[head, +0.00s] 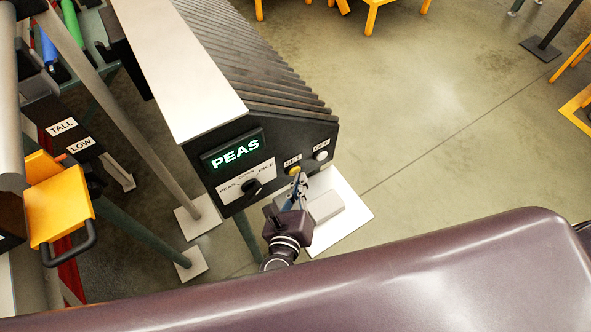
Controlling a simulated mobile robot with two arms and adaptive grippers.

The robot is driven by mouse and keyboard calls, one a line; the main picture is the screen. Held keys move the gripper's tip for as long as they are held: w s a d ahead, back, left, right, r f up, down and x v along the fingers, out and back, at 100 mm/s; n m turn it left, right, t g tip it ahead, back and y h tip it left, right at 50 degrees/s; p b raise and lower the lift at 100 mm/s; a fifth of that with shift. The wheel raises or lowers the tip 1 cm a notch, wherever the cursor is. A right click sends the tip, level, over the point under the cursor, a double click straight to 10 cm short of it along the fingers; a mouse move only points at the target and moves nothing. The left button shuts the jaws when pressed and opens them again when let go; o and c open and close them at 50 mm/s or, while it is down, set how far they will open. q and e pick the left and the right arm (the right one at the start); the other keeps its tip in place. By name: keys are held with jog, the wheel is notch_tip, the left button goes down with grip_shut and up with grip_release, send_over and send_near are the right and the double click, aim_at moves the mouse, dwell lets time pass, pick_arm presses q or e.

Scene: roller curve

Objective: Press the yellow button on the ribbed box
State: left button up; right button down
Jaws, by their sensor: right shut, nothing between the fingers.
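The ribbed box (262,72) stands in the middle of the head view, dark with a ribbed top and a white panel along its left side. Its front face carries a lit green "PEAS" display, a black knob on a white label, and two round buttons. The yellow button (294,170) is under the "SET" label, with a pale button (321,155) to its right. My right gripper (297,178) is shut and empty, its fingertips at or just below the yellow button. I cannot tell whether they touch it. My left gripper is not in view.
A yellow tray-like part with a black handle (60,202) is at the left, near "TALL" and "LOW" labels. Grey posts stand between it and the box. Yellow stands (372,14) are at the back. Open concrete floor (440,120) lies to the right.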

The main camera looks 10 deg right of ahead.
jog(key=shift+w+a, duration=0.1)
jog(key=shift+w, duration=0.35)
dwell(0.5)
jog(key=shift+s+p, duration=0.15)
jog(key=shift+p, duration=0.2)
jog(key=shift+s+d+p, duration=0.25)
jog(key=shift+s+p, duration=0.15)
jog(key=shift+s, duration=0.3)
jog(key=shift+s+d+p, duration=0.3)
jog(key=shift+s+p, duration=0.05)
jog(key=shift+s, duration=0.4)
jog(key=shift+s+d+p, duration=0.25)
jog(key=shift+s+p, duration=0.1)
jog(key=shift+s, duration=0.45)
jog(key=shift+s+d+p, duration=0.3)
jog(key=shift+s+p, duration=0.05)
jog(key=shift+s, duration=0.4)
jog(key=shift+s, duration=0.1)
